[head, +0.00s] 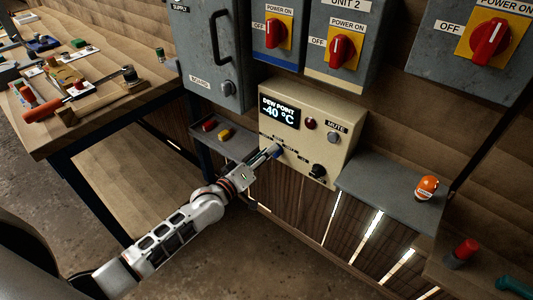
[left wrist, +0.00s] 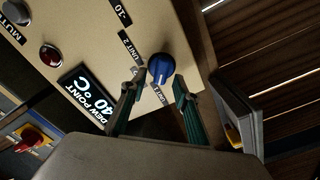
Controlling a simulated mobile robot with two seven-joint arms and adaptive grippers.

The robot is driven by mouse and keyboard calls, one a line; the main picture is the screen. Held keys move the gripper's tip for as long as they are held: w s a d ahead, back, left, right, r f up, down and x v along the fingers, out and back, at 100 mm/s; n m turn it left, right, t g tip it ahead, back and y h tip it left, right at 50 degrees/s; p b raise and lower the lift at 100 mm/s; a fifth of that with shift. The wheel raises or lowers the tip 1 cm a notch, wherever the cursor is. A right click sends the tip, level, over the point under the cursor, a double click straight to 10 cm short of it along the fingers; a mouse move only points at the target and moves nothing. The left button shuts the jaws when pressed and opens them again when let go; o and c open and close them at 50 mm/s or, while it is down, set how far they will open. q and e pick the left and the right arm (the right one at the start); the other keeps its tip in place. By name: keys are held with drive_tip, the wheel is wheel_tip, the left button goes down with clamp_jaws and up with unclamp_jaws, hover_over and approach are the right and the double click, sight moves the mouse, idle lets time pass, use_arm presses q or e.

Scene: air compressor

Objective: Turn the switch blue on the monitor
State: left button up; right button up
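The cream monitor (head: 335,112) stands on the wall shelf. Its dark display reads DEW POINT -40 °C. The blue switch (left wrist: 160,68) is a round knob on its front panel, with UNIT 1 and UNIT 2 labels beside it. In the head view the switch (head: 278,149) is partly hidden by my left gripper (head: 269,154). In the left wrist view my left gripper (left wrist: 158,82) is open, one finger on each side of the knob, with visible gaps. I cannot tell if either finger touches it. My right gripper is not in view.
The monitor also carries a red lamp (head: 310,123), a MUTE button (head: 333,137) and a black knob (head: 318,171). A grey tray (head: 236,143) lies left of it, a grey shelf (head: 390,192) with an orange lamp (head: 427,187) right. Red power switches (head: 342,51) hang above.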

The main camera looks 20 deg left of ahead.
use_arm(q)
clamp_jaws()
drive_tip(key=shift+r+m, duration=0.1)
drive_tip(key=shift+m, duration=0.2)
drive_tip(key=shift+s+d+m+p, duration=0.25)
drive_tip(key=shift+m+p, duration=0.55)
drive_tip(key=shift+m, duration=2.4)
drive_tip(key=shift+d+m+p, duration=0.4)
drive_tip(key=shift+m+p, duration=0.35)
drive_tip(key=shift+m, duration=2.45)
drive_tip(key=shift+s+d+m+p, duration=0.25)
drive_tip(key=shift+m+p, duration=0.55)
drive_tip(key=shift+m, duration=2.4)
drive_tip(key=shift+w, duration=0.1)
